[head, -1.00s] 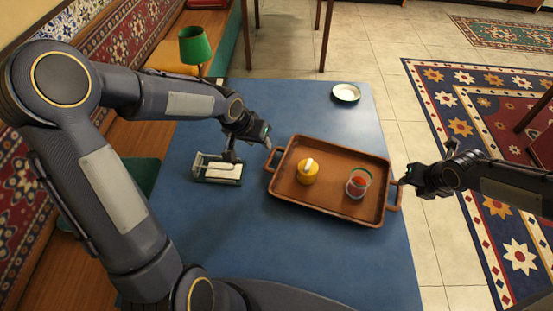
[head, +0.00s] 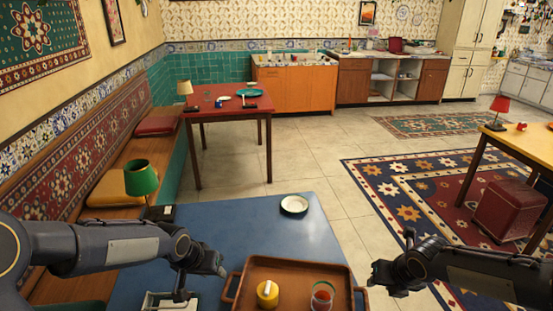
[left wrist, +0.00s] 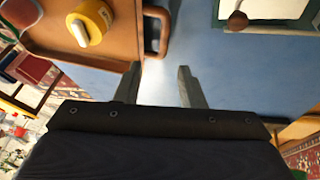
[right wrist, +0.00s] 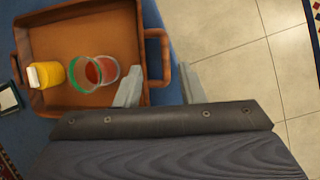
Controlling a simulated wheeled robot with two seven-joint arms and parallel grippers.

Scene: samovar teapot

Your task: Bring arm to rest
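My left gripper (head: 220,266) is open and empty beside the left handle of the brown tray (head: 290,265). In the left wrist view its two fingers (left wrist: 159,84) stand apart, with the tray handle (left wrist: 158,30) beyond them. My right gripper (head: 378,276) is open and empty by the tray's right handle (head: 361,295). In the right wrist view its fingers (right wrist: 158,86) are spread, with the right handle (right wrist: 158,52) beyond the tips. The tray rests on the blue table (head: 200,225). It carries a yellow container (head: 267,297) with a white top piece and a clear glass (head: 321,297) with red contents.
A green lamp (head: 141,180) stands near the bench at left. Tiled floor (right wrist: 215,35) lies right of the table.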

